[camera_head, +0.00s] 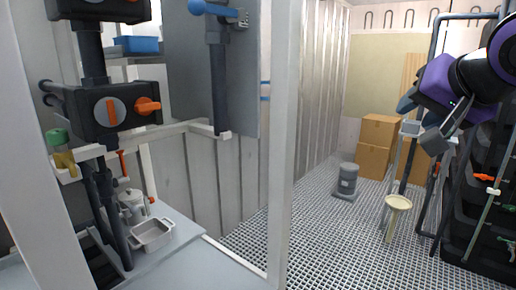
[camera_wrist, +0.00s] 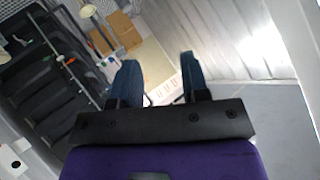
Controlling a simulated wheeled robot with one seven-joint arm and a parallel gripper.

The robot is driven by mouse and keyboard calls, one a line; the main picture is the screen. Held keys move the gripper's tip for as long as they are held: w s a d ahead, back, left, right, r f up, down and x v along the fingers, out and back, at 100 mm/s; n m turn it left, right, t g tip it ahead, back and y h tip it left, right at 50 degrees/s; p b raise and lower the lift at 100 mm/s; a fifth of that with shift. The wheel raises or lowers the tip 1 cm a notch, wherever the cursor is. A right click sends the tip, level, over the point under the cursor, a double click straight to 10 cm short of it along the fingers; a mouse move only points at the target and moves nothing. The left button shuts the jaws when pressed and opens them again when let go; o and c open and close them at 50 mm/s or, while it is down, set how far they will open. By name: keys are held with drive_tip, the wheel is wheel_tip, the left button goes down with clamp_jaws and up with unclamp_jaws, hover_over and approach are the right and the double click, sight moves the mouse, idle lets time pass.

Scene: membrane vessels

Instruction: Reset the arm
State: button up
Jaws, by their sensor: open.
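My gripper (camera_wrist: 157,82) is open in the wrist view, with its two dark blue fingers apart and nothing between them. In the head view my arm, purple and black, reaches in at the upper right, and my gripper (camera_head: 420,112) hangs at its end. It is in the air, in front of the black racks and well to the right of the white post. The fingers are partly hidden by the arm in the head view.
Black racks (camera_head: 478,215) stand close by at the right. Cardboard boxes (camera_head: 375,145), a grey canister (camera_head: 347,178) and a cream stool (camera_head: 397,203) are on the grated floor. A metal tray (camera_head: 152,234) sits on a bench at the left. A white post (camera_head: 283,150) crosses the middle.

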drive_tip(key=s+d+f+n+g, duration=0.4)
drive_tip(key=s+f+n+g, duration=0.1)
drive_tip(key=s+f, duration=0.5)
drive_tip(key=shift+s+f+n+g+h, duration=0.3)
drive_tip(key=shift+s+f+g+h, duration=0.15)
drive_tip(key=shift+s, duration=0.6)
